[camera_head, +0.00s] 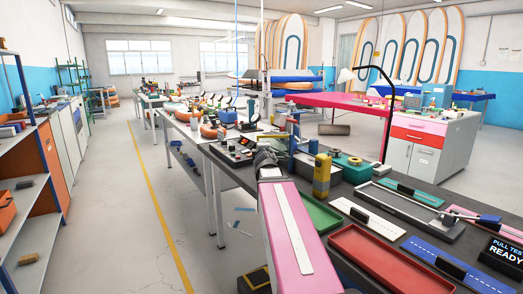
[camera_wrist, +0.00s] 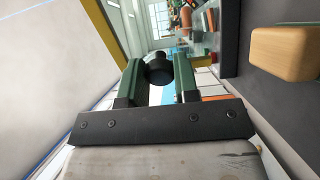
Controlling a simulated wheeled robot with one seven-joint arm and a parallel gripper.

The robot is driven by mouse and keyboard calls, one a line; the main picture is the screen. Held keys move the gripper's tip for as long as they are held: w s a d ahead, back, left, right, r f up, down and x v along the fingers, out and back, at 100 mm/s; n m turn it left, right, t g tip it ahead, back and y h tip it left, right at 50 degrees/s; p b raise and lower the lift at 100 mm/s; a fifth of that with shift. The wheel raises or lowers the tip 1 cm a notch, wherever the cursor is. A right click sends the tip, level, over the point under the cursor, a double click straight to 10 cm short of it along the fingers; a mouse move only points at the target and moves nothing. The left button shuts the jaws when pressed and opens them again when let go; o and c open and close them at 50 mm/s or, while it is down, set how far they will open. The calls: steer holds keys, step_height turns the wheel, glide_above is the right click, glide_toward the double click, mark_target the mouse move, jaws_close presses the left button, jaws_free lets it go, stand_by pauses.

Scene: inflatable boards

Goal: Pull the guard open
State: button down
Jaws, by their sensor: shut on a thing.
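A round black knob (camera_wrist: 159,68) sits between the two dark green fingers of my gripper (camera_wrist: 158,83) in the wrist view. The fingers are shut on it from both sides. The guard itself is not clear in either view; I cannot tell which surface the knob belongs to. In the head view my gripper (camera_head: 265,157) is a small dark shape at the far end of my pink arm, over the left edge of the dark workbench. The knob is hidden there.
The dark workbench (camera_head: 352,205) holds a yellow cylinder (camera_head: 321,175), a red tray (camera_head: 385,258) and a green box (camera_head: 347,166) close to my arm. A tan rounded block (camera_wrist: 292,54) is at the wrist view's right. Open floor (camera_head: 120,210) lies left of the benches.

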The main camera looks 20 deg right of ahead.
steer(key=c, duration=0.9)
jaws_free()
steer(key=shift+o, duration=0.2)
